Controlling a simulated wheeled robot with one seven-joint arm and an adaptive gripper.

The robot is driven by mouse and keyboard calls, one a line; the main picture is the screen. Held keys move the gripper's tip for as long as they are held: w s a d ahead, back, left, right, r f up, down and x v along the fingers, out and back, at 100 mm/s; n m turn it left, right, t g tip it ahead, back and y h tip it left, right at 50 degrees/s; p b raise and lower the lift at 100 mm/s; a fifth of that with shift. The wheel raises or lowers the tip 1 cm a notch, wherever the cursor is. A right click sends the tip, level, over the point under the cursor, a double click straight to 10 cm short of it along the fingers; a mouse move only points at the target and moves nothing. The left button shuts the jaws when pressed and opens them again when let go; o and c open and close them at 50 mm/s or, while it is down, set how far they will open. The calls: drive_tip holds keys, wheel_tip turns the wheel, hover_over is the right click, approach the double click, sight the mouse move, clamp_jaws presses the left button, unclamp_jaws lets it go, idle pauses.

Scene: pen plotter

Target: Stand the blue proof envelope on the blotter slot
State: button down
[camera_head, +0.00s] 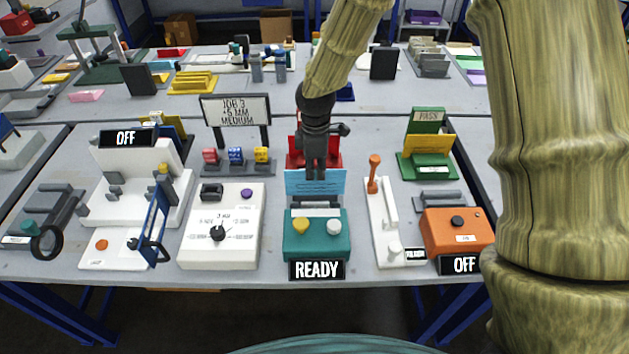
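A light blue card (300,185), which looks like the blue proof envelope, stands upright behind the teal unit (290,247). My gripper (316,175) points down at the middle of its top edge, and the fingertips overlap that edge in the view. The fingers look close together, but I cannot tell whether they are shut on the card or just in front of it. A red holder (334,155) stands behind the card, partly hidden by my gripper. No part is clearly marked as the blotter slot; the card's lower edge is at the back of the teal unit.
A READY sign (317,270) fronts the teal unit. A white dial box (245,225) is to its left; a white lever unit (388,240) and an orange box (445,243) are to its right. A green PASS stand (428,168) holds a yellow card. My arm hides the right side.

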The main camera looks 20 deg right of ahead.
sight(316, 183)
drive_tip(key=shift+f, duration=0.15)
drive_tip(key=shift+s+f, duration=0.2)
drive_tip(key=shift+s, duration=0.1)
drive_tip(key=f+p, duration=0.1)
drive_tip(key=f, duration=0.2)
drive_tip(key=shift+w, duration=0.2)
drive_tip(key=shift+s+f, duration=0.15)
drive_tip(key=shift+f, duration=0.05)
drive_tip(key=shift+f, duration=0.15)
drive_tip(key=c, duration=1.6)
unclamp_jaws()
drive_tip(key=shift+c, duration=0.2)
wheel_tip(316, 183, up, 12)
drive_tip(key=b, duration=0.2)
drive_tip(key=shift+b, duration=0.4)
